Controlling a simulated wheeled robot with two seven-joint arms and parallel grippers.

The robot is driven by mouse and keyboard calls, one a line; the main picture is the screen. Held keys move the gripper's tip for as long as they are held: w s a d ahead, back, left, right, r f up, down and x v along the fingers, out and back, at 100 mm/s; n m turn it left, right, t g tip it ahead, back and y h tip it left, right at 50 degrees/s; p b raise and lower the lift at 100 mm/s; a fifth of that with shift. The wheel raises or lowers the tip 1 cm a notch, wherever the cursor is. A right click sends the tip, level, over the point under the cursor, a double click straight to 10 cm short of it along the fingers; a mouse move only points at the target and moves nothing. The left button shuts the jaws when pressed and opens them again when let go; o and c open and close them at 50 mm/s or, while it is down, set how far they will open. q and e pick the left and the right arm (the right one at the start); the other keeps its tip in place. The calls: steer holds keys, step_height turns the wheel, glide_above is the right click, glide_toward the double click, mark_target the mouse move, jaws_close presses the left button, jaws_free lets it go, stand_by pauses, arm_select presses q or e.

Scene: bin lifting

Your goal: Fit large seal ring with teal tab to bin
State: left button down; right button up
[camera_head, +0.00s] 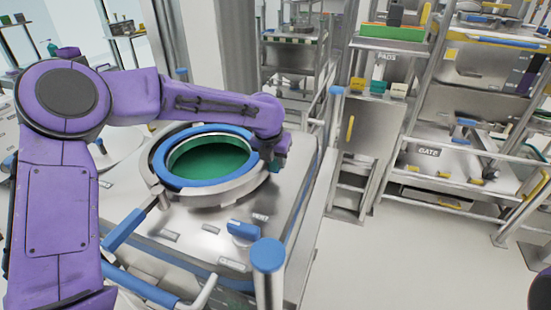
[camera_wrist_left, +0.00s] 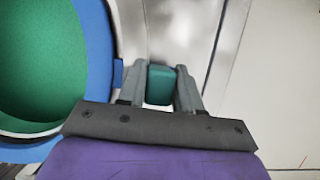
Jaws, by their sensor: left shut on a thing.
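The round bin (camera_head: 157,192) is set in a metal worktop, with a green inside. A large blue ring (camera_head: 168,179) lies around its mouth inside a metal rim; it also shows at the left in the left wrist view (camera_wrist_left: 98,60). My left gripper (camera_wrist_left: 161,82) is shut on a teal tab (camera_wrist_left: 160,85) just right of the blue ring. How the tab joins the ring is hidden. In the head view my left gripper (camera_head: 273,168) is at the right side of the bin, its fingers mostly hidden by the wrist. My right gripper is not in view.
A blue-capped post (camera_head: 267,256) and a blue handle (camera_head: 243,231) stand at the worktop's front. Racks and a cabinet marked PADS (camera_head: 380,75) and a panel marked GATE (camera_head: 428,152) are at the right. The floor (camera_head: 420,260) at front right is clear.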

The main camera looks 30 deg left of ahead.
arm_select(q)
steer(key=shift+s+f, duration=0.2)
steer(key=shift+f, duration=0.55)
stand_by(0.8)
steer(key=c, duration=0.7)
jaws_free()
steer(key=shift+o, duration=0.2)
steer(key=shift+w+a, duration=0.1)
steer(key=shift+w, duration=0.05)
steer(key=shift+r, duration=0.1)
steer(key=b+v, duration=0.1)
steer(key=v, duration=0.9)
steer(key=shift+r, duration=0.15)
